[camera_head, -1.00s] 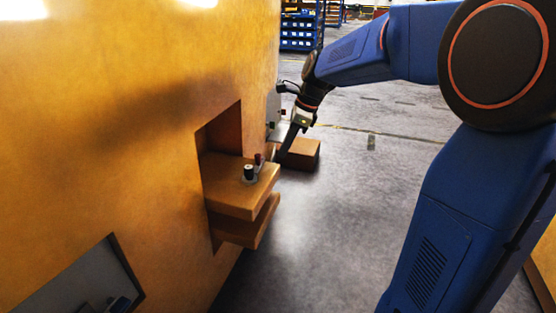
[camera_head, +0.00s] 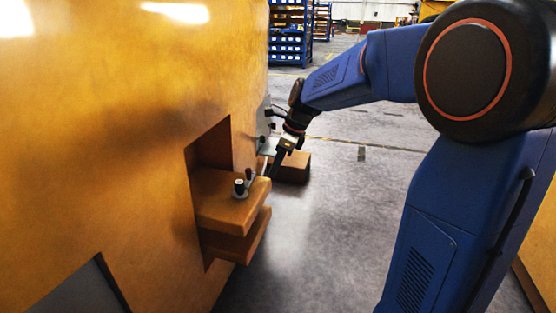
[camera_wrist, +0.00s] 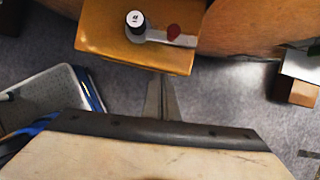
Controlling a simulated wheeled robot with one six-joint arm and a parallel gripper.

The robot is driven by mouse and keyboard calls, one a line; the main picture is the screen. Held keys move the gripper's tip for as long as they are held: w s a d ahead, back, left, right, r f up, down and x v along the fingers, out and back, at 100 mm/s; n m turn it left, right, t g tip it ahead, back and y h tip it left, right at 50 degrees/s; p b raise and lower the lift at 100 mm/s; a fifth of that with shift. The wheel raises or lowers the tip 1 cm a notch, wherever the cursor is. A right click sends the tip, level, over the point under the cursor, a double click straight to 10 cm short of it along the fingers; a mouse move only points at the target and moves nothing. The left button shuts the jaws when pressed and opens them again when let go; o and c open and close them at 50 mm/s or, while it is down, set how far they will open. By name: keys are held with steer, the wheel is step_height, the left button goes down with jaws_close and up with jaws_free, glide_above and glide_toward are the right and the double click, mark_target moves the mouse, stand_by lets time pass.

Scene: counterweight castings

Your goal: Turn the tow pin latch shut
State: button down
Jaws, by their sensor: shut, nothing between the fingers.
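The tow pin (camera_head: 239,187) has a black top with a white mark and stands on the upper plate of the orange tow bracket (camera_head: 222,213). The latch is a grey lever with a dark red knob (camera_head: 249,175); in the wrist view the lever (camera_wrist: 157,35) runs right from the pin (camera_wrist: 135,19) to the red knob (camera_wrist: 173,32). My gripper (camera_head: 270,174) is beside the bracket's outer edge. In the wrist view my gripper's fingers (camera_wrist: 162,97) are together and empty, below the plate's edge in the picture. I cannot tell whether they touch it.
The large orange casting (camera_head: 110,130) fills the left side. An orange block (camera_head: 292,168) lies on the floor behind my gripper. A grey tray (camera_wrist: 45,95) shows at left in the wrist view. The floor (camera_head: 330,220) right of the bracket is clear.

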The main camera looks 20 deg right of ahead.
mark_target(249, 175)
steer(key=x, duration=0.3)
steer(key=shift+f, duration=0.15)
steer(key=a, duration=0.1)
steer(key=w, duration=0.1)
steer(key=a, duration=0.1)
steer(key=shift+w+a+f, duration=0.25)
steer(key=shift+a, duration=0.1)
steer(key=shift+w+a, duration=0.3)
steer(key=shift+a, duration=0.25)
steer(key=shift+w+a+r, duration=0.1)
steer(key=shift+w+a, duration=0.1)
steer(key=shift+a, duration=0.4)
